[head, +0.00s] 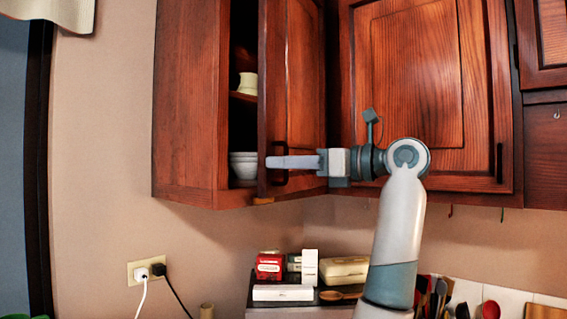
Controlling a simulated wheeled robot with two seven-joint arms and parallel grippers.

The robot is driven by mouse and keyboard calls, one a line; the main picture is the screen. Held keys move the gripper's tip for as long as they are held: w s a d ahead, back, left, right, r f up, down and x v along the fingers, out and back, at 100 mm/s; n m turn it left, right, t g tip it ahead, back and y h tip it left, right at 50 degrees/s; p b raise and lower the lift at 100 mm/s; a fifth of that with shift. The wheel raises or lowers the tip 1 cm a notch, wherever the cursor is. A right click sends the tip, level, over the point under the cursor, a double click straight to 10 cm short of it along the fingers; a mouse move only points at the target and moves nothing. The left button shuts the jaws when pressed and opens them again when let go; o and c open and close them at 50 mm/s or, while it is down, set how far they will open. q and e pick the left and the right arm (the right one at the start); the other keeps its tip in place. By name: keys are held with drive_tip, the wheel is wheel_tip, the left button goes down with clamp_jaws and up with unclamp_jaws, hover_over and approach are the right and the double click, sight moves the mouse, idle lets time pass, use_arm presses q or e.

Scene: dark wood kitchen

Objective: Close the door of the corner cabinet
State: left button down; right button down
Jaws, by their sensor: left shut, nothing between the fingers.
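The corner cabinet door (303,75) is dark reddish wood and stands partly open. A dark gap on its left shows the cabinet's inside. My left gripper (271,162) is shut and empty, its fingers pointing left across the lower part of the door. The fingertips overlap the door's free left edge and its dark handle (279,178); I cannot tell whether they touch. My right gripper is not in view.
White bowls (243,166) and a cream cup (247,85) stand on the cabinet's shelves. A closed cabinet door (420,80) is to the right. Boxes (283,292) and kitchen utensils (490,310) are below. The wall at left is clear apart from an outlet (146,270).

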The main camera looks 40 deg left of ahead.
use_arm(q)
drive_tip(key=shift+m+t, duration=0.6)
drive_tip(key=shift+t, duration=0.3)
drive_tip(key=a+b, duration=0.1)
drive_tip(key=a, duration=0.2)
drive_tip(key=s+a+b, duration=0.1)
drive_tip(key=a, duration=0.2)
drive_tip(key=s+a+b, duration=0.1)
drive_tip(key=a, duration=0.3)
drive_tip(key=shift+b, duration=0.3)
drive_tip(key=shift+w+a, duration=0.1)
drive_tip(key=shift+a, duration=0.1)
drive_tip(key=shift+d+r, duration=0.2)
drive_tip(key=shift+a, duration=0.1)
